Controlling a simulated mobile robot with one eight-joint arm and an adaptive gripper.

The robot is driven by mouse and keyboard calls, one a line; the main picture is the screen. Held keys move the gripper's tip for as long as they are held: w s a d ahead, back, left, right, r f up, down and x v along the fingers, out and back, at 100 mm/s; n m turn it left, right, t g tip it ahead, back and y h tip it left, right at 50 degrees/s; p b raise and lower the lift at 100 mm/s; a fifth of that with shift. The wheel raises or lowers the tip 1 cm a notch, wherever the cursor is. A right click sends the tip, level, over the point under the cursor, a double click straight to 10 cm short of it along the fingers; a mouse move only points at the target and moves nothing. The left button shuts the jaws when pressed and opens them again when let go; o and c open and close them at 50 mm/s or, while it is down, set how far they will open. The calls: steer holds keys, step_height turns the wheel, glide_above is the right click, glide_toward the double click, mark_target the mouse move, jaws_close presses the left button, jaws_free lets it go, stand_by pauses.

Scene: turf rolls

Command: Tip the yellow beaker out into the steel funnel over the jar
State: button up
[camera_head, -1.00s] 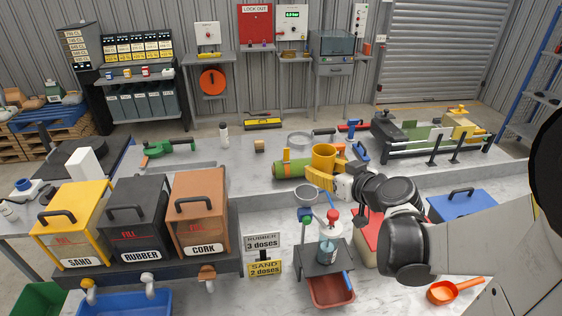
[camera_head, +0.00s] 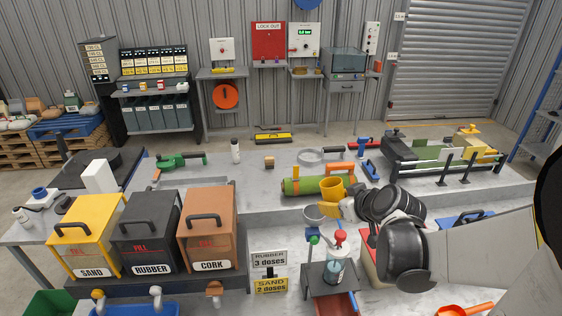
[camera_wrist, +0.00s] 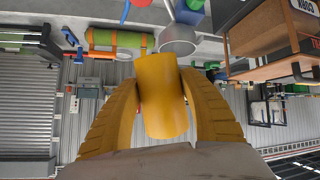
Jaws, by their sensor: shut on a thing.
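My gripper (camera_head: 346,206) is shut on the yellow beaker (camera_head: 331,188). In the wrist view the beaker (camera_wrist: 163,98) sits between both yellow fingers. In the head view its mouth appears to face up; its contents cannot be seen. The steel funnel (camera_head: 313,213) is just below and left of the beaker, with a gap hard to judge. In the wrist view the funnel (camera_wrist: 178,38) shows beyond the beaker.
A green cylinder with orange bands (camera_head: 300,187) lies behind the beaker. Sand (camera_head: 82,240), rubber (camera_head: 145,240) and cork (camera_head: 208,232) bins stand to the left. Dose signs (camera_head: 269,272) stand left of the stand. An orange scoop (camera_head: 462,310) lies at the front right.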

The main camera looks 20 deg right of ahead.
steer(key=g+p, duration=0.1)
steer(key=p, duration=0.1)
steer(key=r+n+g+h+p, duration=0.1)
steer(key=g+p, duration=0.1)
steer(key=shift+s+d, duration=0.15)
steer(key=shift+s, duration=0.2)
steer(key=g+p, duration=0.1)
steer(key=g+h, duration=0.1)
steer(key=shift+w+f+n+g+h+p, duration=0.15)
steer(key=shift+n+g+h+p, duration=0.15)
steer(key=shift+n+g+p, duration=0.1)
steer(key=g+h, duration=0.1)
steer(key=f+n+g, duration=0.1)
steer(key=g, duration=0.1)
steer(key=shift+w+h, duration=0.2)
steer(key=shift+h, duration=0.2)
steer(key=g+b, duration=0.1)
steer(key=g+h, duration=0.1)
steer(key=b, duration=0.1)
steer(key=shift+w+a+n+g+b, duration=0.25)
steer(key=shift+w+n+g+b, duration=0.05)
steer(key=shift+w+g+b, duration=0.1)
steer(key=g+h+b, duration=0.1)
steer(key=r+g+h+b, duration=0.1)
steer(key=shift+w+a+n+g+b, duration=0.2)
steer(key=shift+n+g+b, duration=0.2)
steer(key=shift+r+g+h+b, duration=0.3)
steer(key=shift+h, duration=0.1)
